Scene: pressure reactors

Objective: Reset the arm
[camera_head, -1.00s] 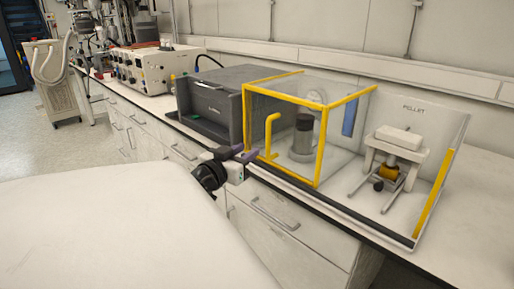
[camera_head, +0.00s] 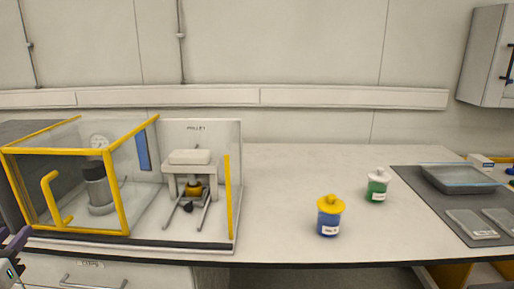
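My gripper (camera_head: 12,238) shows only in part at the left edge of the head view. The rest of my arm is out of the picture.
The enclosure holds a grey cylinder (camera_head: 98,188); the white pellet press (camera_head: 190,160) stands beside it. A blue jar with a yellow lid (camera_head: 329,218) and a green-and-white jar (camera_head: 377,188) stand on the bench (camera_head: 285,185). A grey mat (camera_head: 418,192) with trays lies right.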

